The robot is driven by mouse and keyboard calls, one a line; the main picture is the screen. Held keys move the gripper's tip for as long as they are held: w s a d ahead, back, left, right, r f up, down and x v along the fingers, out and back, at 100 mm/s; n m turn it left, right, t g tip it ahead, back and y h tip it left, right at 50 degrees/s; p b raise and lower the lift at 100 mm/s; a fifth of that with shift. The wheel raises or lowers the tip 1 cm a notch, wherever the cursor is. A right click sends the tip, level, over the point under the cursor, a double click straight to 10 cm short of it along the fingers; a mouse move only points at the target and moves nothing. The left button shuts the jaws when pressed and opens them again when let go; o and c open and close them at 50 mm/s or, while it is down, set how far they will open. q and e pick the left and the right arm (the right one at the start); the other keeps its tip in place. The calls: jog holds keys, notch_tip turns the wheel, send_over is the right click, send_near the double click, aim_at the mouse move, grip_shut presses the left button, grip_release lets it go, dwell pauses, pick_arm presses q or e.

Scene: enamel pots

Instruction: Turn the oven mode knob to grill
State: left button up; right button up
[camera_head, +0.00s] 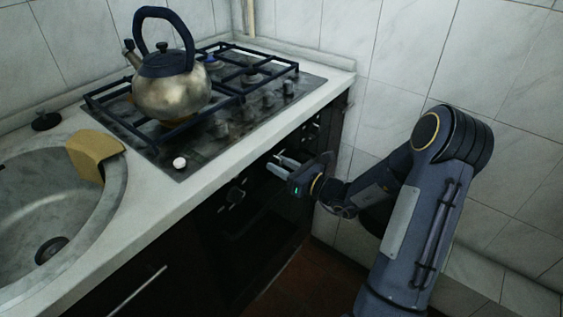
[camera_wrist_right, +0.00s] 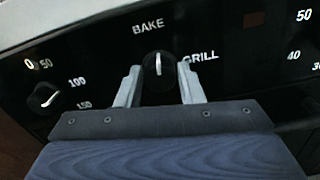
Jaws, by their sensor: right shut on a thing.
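The oven mode knob (camera_wrist_right: 158,70) is a round black knob with a white pointer line on the dark oven panel. The words BAKE (camera_wrist_right: 147,26) and GRILL (camera_wrist_right: 200,57) are printed around it, BAKE above and GRILL to its right. The pointer stands nearly upright, close to BAKE and away from GRILL. My right gripper (camera_wrist_right: 159,92) is shut on the knob, one pale finger on each side. In the head view my right gripper (camera_head: 281,166) reaches the oven front from the right; I cannot make out the mode knob there. My left gripper is not in view.
A temperature knob (camera_wrist_right: 45,97) with numbers is left of the mode knob. More numbers are at right. Above the oven, a hob (camera_head: 215,125) carries a steel kettle (camera_head: 170,95). A sink (camera_head: 60,205) with a yellow sponge (camera_head: 92,155) is at left. A tiled wall is behind my right arm.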

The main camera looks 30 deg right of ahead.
jog(key=m+p, duration=0.8)
jog(key=m, duration=0.1)
jog(key=shift+r+p, duration=0.2)
jog(key=shift+p, duration=0.2)
jog(key=m+p, duration=0.3)
jog(key=shift+m, duration=0.3)
jog(key=shift+f+m+p, duration=0.15)
jog(key=shift+m+p, duration=0.95)
jog(key=shift+m, duration=0.5)
jog(key=o, duration=0.9)
jog(key=shift+s+f, duration=0.1)
